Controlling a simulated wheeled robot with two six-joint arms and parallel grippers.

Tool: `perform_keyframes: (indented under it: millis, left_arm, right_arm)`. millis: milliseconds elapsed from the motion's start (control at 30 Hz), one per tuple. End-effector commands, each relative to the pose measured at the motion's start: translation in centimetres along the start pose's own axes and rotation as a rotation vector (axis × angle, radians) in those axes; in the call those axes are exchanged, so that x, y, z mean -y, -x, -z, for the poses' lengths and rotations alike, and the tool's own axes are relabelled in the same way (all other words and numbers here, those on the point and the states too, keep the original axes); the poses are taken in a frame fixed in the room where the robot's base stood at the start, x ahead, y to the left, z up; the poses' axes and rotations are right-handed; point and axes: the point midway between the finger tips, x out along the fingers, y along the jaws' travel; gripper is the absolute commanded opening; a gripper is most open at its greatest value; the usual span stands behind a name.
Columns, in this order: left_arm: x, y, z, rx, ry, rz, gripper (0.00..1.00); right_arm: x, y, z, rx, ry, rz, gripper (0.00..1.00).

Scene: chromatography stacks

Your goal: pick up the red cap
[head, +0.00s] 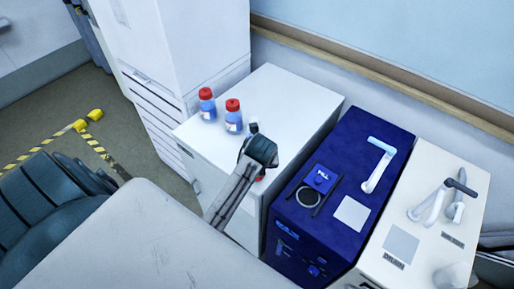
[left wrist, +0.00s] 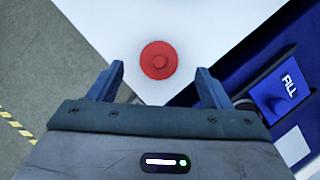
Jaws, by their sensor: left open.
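In the head view only a bit of red (head: 260,178) shows beside my left arm; the rest is hidden. My left gripper (left wrist: 160,70) is open and empty above the cabinet. The cap appears centred between its two fingertips and slightly beyond them, apart from both. The left gripper also shows in the head view (head: 258,150), over the cabinet's front part. My right gripper is not in view.
Two blue-and-clear bottles with red caps, one farther left (head: 207,105) and one nearer (head: 233,117), stand on the white cabinet (head: 290,95). A dark blue instrument (head: 345,150) stands to the right, then a white one (head: 400,245). The cabinet's back right is clear.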

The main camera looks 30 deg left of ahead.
Motion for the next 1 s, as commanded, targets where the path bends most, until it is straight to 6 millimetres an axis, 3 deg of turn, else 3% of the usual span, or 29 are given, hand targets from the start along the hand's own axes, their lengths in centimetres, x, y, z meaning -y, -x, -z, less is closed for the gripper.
perform_keyframes:
  millis: [133,300,600,867,1000]
  left_arm:
    - [-0.1,-1.7,0.4,-0.005,-0.002,-0.004,0.72]
    - [-0.1,-4.0,0.5,-0.002,0.0,-0.002,0.72]
    - [-0.1,-4.6,0.5,0.0,0.001,0.0,0.72]
    - [-0.1,-4.6,0.5,0.0,0.001,0.0,0.25]
    - [-0.1,-4.6,0.5,0.0,0.001,0.0,0.25]
  right_arm:
    - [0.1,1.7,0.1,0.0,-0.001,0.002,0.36]
    - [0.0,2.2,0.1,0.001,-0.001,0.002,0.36]
    - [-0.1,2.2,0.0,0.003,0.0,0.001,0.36]
    - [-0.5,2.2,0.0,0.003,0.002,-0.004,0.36]
    - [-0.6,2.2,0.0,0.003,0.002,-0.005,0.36]
